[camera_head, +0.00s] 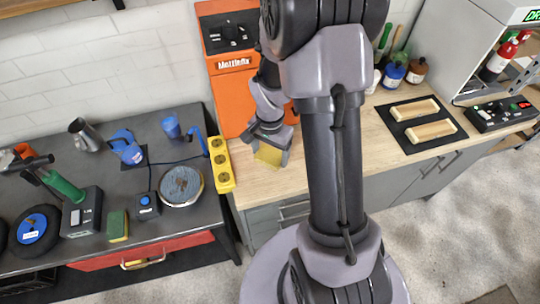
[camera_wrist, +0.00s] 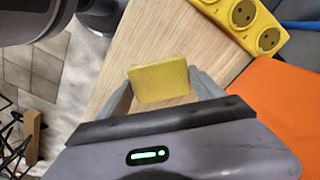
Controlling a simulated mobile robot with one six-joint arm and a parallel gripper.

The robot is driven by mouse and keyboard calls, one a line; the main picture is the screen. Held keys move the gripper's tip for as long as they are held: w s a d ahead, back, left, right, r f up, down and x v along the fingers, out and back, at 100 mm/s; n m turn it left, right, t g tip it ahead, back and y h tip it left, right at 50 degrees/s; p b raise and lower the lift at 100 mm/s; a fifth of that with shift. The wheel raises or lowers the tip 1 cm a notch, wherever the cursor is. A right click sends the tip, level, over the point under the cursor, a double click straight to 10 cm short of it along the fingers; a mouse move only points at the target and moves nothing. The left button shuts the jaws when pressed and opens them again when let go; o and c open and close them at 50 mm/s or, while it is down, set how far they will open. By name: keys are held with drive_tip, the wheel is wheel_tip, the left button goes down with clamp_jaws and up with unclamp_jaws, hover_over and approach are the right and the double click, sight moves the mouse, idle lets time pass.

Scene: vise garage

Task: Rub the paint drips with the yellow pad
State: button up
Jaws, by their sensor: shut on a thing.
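The yellow pad (camera_wrist: 160,84) is a small flat block held between the two grey fingers of my gripper (camera_wrist: 162,90) in the wrist view. In the head view the pad (camera_head: 268,156) shows below my gripper (camera_head: 270,148), over the left end of the wooden worktop (camera_head: 385,153). My gripper is shut on it. I cannot tell whether the pad touches the wood. I cannot make out any paint drips in either view; my arm hides part of the worktop.
An orange machine (camera_head: 231,95) stands at the worktop's back left. A yellow socket strip (camera_head: 221,165) runs along its left edge. A black mat (camera_head: 409,140) with two wooden pieces lies to the right. The dark bench (camera_head: 172,222) at left holds tools and a green-and-yellow sponge (camera_head: 118,226).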

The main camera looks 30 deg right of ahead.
drive_tip(key=shift+r+p, duration=1.3)
drive_tip(key=shift+r, duration=0.7)
